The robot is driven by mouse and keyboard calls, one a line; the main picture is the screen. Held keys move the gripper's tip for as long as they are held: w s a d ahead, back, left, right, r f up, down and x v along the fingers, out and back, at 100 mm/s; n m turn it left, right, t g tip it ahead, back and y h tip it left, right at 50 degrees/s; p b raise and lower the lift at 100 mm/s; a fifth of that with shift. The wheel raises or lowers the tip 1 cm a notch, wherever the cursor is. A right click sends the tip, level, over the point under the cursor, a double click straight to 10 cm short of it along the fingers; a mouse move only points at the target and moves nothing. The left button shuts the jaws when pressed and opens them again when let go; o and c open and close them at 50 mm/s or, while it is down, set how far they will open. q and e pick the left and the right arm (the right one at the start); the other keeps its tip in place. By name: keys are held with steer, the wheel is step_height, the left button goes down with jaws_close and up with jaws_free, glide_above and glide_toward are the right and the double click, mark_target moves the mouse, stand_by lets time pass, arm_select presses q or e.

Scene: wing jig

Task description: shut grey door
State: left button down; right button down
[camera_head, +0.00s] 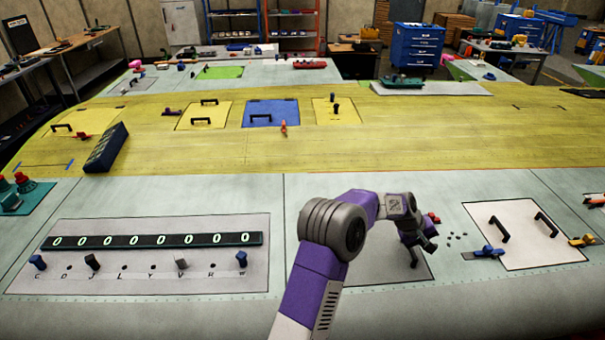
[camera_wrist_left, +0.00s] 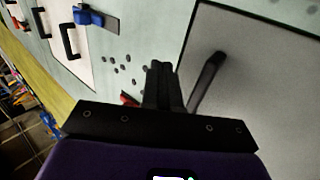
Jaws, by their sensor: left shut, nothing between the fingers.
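The grey door (camera_head: 390,272) lies in the pale wing skin, partly hidden behind my left arm in the head view. It looks flat, with a dark line along its edge; I cannot tell whether it sits fully flush. Its black bar handle (camera_head: 414,258) also shows in the left wrist view (camera_wrist_left: 207,80), on the grey door (camera_wrist_left: 265,90). My left gripper (camera_head: 427,244) is shut and empty, beside the handle, near the door's edge; in the left wrist view its fingers (camera_wrist_left: 162,85) hide part of that edge. A red latch (camera_head: 433,217) shows just behind the gripper. My right gripper is not in view.
To the right is a white door (camera_head: 525,235) with two black handles and a blue latch (camera_head: 484,253). Several small dark holes (camera_head: 457,236) lie between the doors. At left is a grey panel (camera_head: 150,270) with knobs and a row of zeros. Yellow skin lies behind.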

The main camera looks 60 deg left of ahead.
arm_select(q)
steer(key=shift+f, duration=0.1)
stand_by(0.4)
step_height(320, 180, up, 14)
steer(key=p, duration=0.2)
steer(key=shift+p, duration=0.3)
